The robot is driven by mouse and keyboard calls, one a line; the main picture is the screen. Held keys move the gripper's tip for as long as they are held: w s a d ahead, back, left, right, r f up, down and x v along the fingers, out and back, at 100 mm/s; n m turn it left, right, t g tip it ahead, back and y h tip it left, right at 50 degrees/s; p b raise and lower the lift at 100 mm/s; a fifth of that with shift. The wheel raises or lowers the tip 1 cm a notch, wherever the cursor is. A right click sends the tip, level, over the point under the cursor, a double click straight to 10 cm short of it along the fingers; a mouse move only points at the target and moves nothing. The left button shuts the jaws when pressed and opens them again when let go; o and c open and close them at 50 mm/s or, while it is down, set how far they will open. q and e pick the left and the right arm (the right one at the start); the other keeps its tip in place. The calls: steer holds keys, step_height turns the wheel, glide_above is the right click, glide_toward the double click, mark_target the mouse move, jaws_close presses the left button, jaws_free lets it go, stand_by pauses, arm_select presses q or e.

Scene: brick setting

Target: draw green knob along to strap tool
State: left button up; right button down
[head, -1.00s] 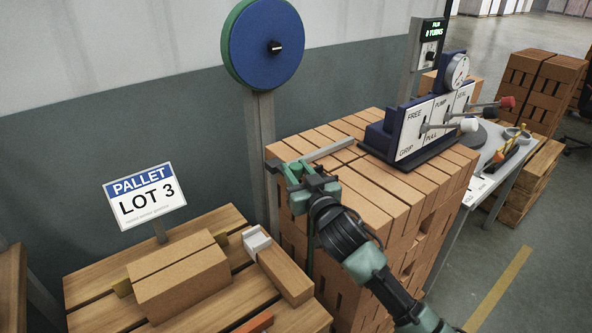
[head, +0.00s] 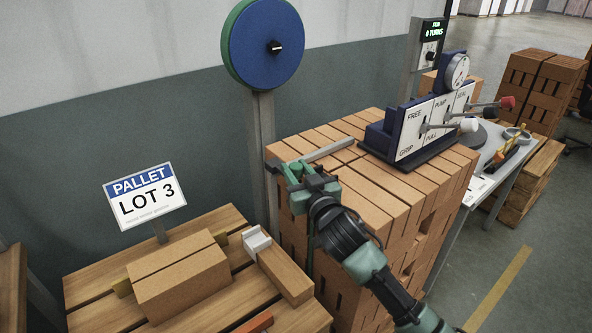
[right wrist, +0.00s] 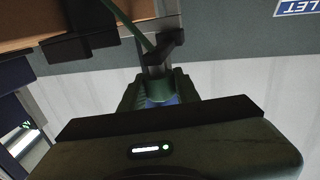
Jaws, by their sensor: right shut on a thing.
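My right gripper (head: 303,180) is shut at the near left corner of the tall brick stack, by the end of a flat grey rail (head: 330,151). It also shows in the right wrist view (right wrist: 160,88), its green fingers closed. The green knob is mostly hidden in the jaws and hard to tell from the green fingers. A thin green strap (right wrist: 127,20) runs away from the jaws in the wrist view. The strap tool (head: 425,125), a blue body with a white panel and levers, sits on the stack, right of and apart from the gripper. My left gripper is not in view.
The brick stack (head: 400,205) has a mostly clear top between gripper and tool. A blue reel (head: 262,45) stands on a grey post (head: 264,150) behind. A side table (head: 480,185) is at right.

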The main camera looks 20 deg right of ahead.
steer(key=w+d, duration=0.1)
steer(key=d, duration=0.2)
steer(key=w+d+p, duration=0.1)
steer(key=d, duration=0.1)
steer(key=w+d, duration=0.1)
steer(key=d, duration=0.2)
steer(key=shift+w+d, duration=0.1)
steer(key=shift+d, duration=0.25)
steer(key=c, duration=1)
jaws_free()
steer(key=shift+c, duration=0.2)
steer(key=s, duration=0.6)
steer(key=shift+s+d+f, duration=0.1)
steer(key=shift+s+d, duration=0.15)
steer(key=shift+s, duration=0.05)
steer(key=shift+s+d+b, duration=0.1)
steer(key=shift+s+b, duration=0.2)
steer(key=shift+s, duration=0.3)
